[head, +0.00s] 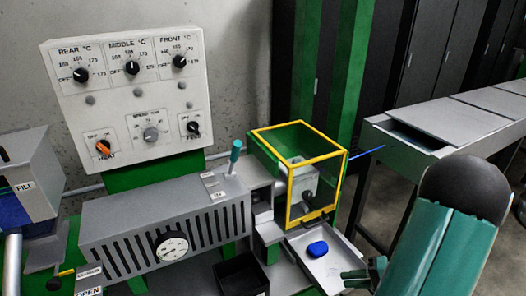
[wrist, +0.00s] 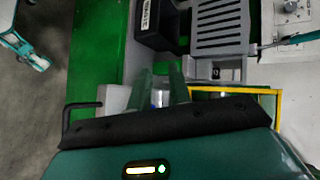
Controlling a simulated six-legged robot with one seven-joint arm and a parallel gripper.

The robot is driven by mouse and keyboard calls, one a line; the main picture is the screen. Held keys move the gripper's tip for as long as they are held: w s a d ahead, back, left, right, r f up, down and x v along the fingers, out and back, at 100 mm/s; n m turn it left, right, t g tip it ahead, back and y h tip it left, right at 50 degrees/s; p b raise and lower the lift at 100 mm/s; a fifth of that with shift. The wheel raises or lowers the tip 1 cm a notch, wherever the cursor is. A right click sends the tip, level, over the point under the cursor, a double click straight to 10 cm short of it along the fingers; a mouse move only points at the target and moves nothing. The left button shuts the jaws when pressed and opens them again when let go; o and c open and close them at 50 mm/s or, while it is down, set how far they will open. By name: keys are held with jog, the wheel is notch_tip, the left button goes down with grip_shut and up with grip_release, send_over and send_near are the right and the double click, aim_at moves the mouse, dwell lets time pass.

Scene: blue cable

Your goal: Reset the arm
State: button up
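My arm comes in at the lower right of the head view. A short blue cable piece (head: 367,153) sticks out to the right of the yellow-framed guard box (head: 346,170). A blue lump (head: 317,249) lies on the tray, apart from my gripper.
The grey machine (head: 120,212) with a slotted cover and gauge stands left of the tray, below a white control panel (head: 128,85). A black bin (head: 240,274) sits in front. A long metal conveyor table (head: 440,122) runs at right.

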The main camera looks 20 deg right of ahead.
jog(key=a+r+n+g+h, duration=0.1)
jog(key=a+r+n+h, duration=0.3)
jog(key=a+r, duration=0.8)
jog(key=w+a+r+n+g+h, duration=0.1)
jog(key=a+r+n+h, duration=0.4)
jog(key=a+r, duration=0.6)
jog(key=a+n+g, duration=0.1)
jog(key=a, duration=0.3)
jog(key=shift+a+r, duration=0.2)
jog(key=shift+r, duration=0.2)
jog(key=shift+d, duration=0.1)
